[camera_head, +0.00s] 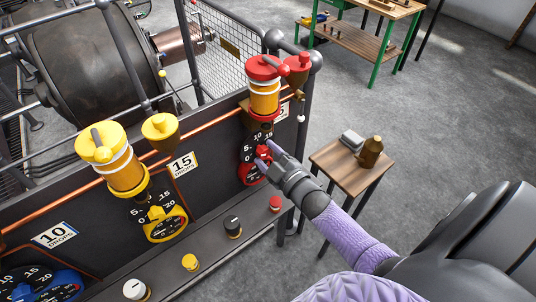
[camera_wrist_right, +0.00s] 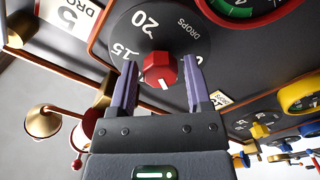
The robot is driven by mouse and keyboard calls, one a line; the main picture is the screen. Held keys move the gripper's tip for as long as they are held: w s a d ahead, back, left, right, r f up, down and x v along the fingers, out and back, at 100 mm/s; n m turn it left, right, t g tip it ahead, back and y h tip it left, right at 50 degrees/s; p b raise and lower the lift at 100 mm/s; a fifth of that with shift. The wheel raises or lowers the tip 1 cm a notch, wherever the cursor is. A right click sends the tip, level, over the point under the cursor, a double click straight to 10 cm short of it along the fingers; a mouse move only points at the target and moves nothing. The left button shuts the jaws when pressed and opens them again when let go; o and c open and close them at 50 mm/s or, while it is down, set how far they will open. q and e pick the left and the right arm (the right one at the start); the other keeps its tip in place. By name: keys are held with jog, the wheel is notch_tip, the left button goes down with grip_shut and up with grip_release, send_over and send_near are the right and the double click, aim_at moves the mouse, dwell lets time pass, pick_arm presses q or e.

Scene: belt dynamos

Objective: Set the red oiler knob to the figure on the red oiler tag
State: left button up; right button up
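The red oiler (camera_head: 264,92) stands at the right end of the dark panel. Its tag (camera_head: 283,111) is partly hidden in the head view; the wrist view shows a 5 on the tag (camera_wrist_right: 70,14), cut by the frame edge. The red knob (camera_wrist_right: 160,70) sits on a black dial (camera_wrist_right: 195,42) with 15 and 20 readable; its white mark points down in the wrist view. My right gripper (camera_head: 264,156) is at the dial. In the wrist view its purple fingers (camera_wrist_right: 160,75) are open either side of the knob, with narrow gaps. My left gripper is not in view.
A yellow oiler (camera_head: 122,168) with its dial (camera_head: 166,224) and 15 tag (camera_head: 183,164) is to the left. A blue dial (camera_head: 60,284) with a 10 tag (camera_head: 55,234) is farther left. A small wooden table (camera_head: 345,172) stands right of the panel.

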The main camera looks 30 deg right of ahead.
jog(key=shift+o, duration=0.8)
jog(key=s+p, duration=0.1)
jog(key=s, duration=0.9)
jog(key=shift+d, duration=0.4)
jog(key=shift+f, duration=0.1)
